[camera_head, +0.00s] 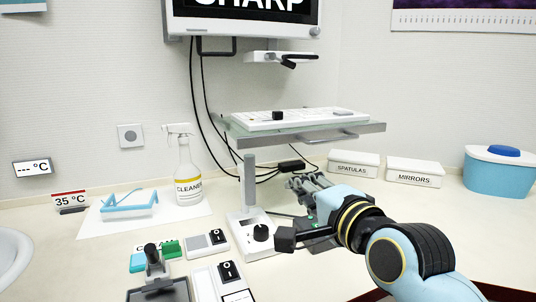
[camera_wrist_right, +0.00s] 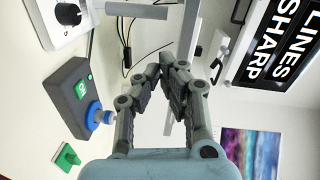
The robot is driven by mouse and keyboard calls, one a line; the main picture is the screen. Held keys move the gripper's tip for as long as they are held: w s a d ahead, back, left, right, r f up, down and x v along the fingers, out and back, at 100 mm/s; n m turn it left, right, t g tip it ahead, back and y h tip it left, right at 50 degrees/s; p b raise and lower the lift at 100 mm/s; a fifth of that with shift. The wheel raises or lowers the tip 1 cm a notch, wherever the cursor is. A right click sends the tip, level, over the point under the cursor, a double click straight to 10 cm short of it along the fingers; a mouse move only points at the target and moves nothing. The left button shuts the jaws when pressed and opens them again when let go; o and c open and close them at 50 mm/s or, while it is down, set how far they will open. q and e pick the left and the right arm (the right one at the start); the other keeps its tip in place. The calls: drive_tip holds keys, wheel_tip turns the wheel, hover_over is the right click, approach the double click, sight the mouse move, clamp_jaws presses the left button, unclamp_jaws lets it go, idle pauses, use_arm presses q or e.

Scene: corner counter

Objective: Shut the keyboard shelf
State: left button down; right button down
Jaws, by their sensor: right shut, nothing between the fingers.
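The keyboard shelf (camera_head: 374,130) hangs below the monitor in the head view, with a grey front edge and a bar handle (camera_head: 328,138). It stands out from the wall, level. A white keyboard (camera_head: 300,119) lies on it with a small black knob-like thing. My right gripper (camera_head: 298,183) is below the shelf's front, apart from the handle in the head view. Its fingers are shut and empty; they also show in the wrist view (camera_wrist_right: 172,72). Whether they touch the shelf there I cannot tell. My left gripper is not in view.
A white stand with a grey post (camera_head: 249,185) is left of my right gripper. A cleaner bottle (camera_head: 189,175) and blue glasses (camera_head: 128,205) are further left. White boxes labelled SPATULAS (camera_head: 353,168) and MIRRORS (camera_head: 415,178) stand behind right. Black cables hang behind the shelf.

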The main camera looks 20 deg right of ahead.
sight(265, 144)
drive_tip(key=shift+m+t, duration=0.5)
drive_tip(key=shift+m, duration=0.3)
drive_tip(key=w+r, duration=0.1)
drive_tip(key=w, duration=0.3)
drive_tip(key=w+r+p, duration=0.1)
drive_tip(key=w, duration=0.4)
drive_tip(key=w+a+r, duration=0.1)
drive_tip(key=w, duration=0.4)
drive_tip(key=shift+w+p, duration=0.25)
drive_tip(key=shift+p, duration=0.1)
